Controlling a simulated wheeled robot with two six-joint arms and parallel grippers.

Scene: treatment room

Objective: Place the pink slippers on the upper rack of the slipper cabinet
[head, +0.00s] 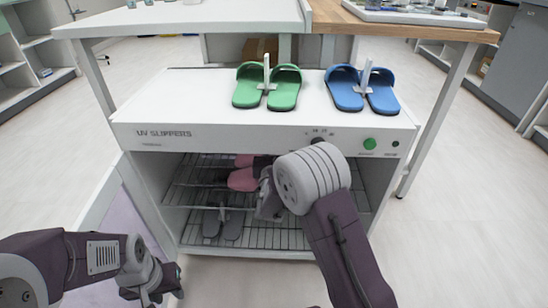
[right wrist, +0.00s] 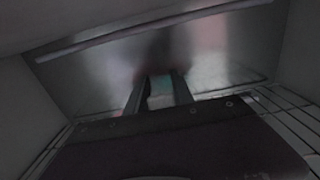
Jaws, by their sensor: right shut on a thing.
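The pink slippers (head: 243,179) are inside the open slipper cabinet (head: 265,128), at the level of the upper rack (head: 190,185). My right arm hides part of them, and I cannot tell whether they touch the wires. My right gripper (head: 266,192) reaches into the cabinet beside them. In the right wrist view my right gripper (right wrist: 160,92) is shut on a small pale piece between its fingers, seemingly the holder of the pink slippers. That view is dark and the slippers hardly show. My left gripper (head: 165,283) is low at the left, outside the cabinet; its jaw opening is unclear.
Green slippers (head: 267,88) and blue slippers (head: 362,90) stand on the cabinet top. Grey slippers (head: 222,224) are on the lower rack (head: 270,236). The cabinet door (head: 120,215) stands open at the left. A table (head: 190,18) is behind. The floor at the right is clear.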

